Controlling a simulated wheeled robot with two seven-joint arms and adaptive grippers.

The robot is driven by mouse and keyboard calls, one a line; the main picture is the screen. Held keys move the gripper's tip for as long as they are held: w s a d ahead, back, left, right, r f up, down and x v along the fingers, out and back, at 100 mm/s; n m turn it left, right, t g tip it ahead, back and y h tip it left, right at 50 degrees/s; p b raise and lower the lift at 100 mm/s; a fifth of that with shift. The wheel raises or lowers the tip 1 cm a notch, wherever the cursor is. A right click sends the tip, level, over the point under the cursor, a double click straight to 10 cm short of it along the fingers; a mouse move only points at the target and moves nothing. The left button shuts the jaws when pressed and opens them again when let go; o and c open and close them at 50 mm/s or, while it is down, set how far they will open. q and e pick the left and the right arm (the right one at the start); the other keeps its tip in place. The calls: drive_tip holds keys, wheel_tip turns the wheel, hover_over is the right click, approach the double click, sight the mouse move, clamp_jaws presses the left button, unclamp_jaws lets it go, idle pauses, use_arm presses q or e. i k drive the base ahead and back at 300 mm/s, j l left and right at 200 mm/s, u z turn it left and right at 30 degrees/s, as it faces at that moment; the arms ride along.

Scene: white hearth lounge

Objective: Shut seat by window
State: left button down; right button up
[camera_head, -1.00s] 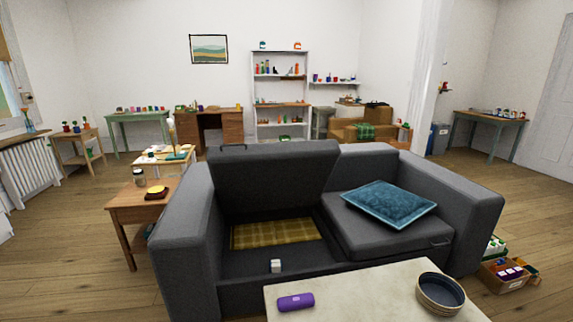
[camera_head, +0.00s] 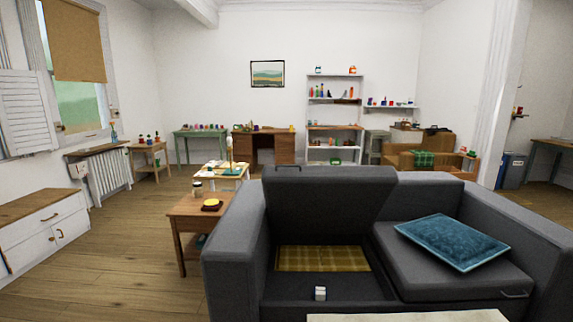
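A dark grey two-seat sofa (camera_head: 232,248) stands in front of me. Its left seat (camera_head: 327,215), the one on the window side, is raised and leans up towards the backrest. Under it is an open storage space with a yellow checked cloth (camera_head: 322,258) inside. A small white block (camera_head: 320,293) sits at the front of the open space. The right seat (camera_head: 440,272) is down, with a blue cushion (camera_head: 452,242) on it. The window (camera_head: 80,95) is at the far left, with a brown blind partly down. Neither of my grippers shows.
A pale table edge (camera_head: 410,317) lies at the bottom, in front of the sofa. A wooden side table (camera_head: 187,222) stands at the sofa's left. A white cabinet (camera_head: 45,238) is at the left wall. Wooden floor (camera_head: 130,275) is clear between cabinet and sofa.

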sight(308, 199)
drive_tip(key=j+z, duration=0.2)
drive_tip(key=j, duration=0.25)
drive_tip(key=k+j+z, duration=0.2)
drive_tip(key=j, duration=0.25)
drive_tip(key=i+j+z, duration=0.1)
drive_tip(key=j+z, duration=0.15)
drive_tip(key=j, duration=0.35)
drive_tip(key=j+z, duration=0.25)
drive_tip(key=j, duration=0.4)
drive_tip(key=i+j+z, duration=0.1)
drive_tip(key=j+z, duration=0.2)
drive_tip(key=j, duration=0.4)
drive_tip(key=j+z, duration=0.3)
drive_tip(key=j, duration=0.4)
drive_tip(key=j+z, duration=0.45)
drive_tip(key=j, duration=0.8)
drive_tip(key=i, duration=0.1)
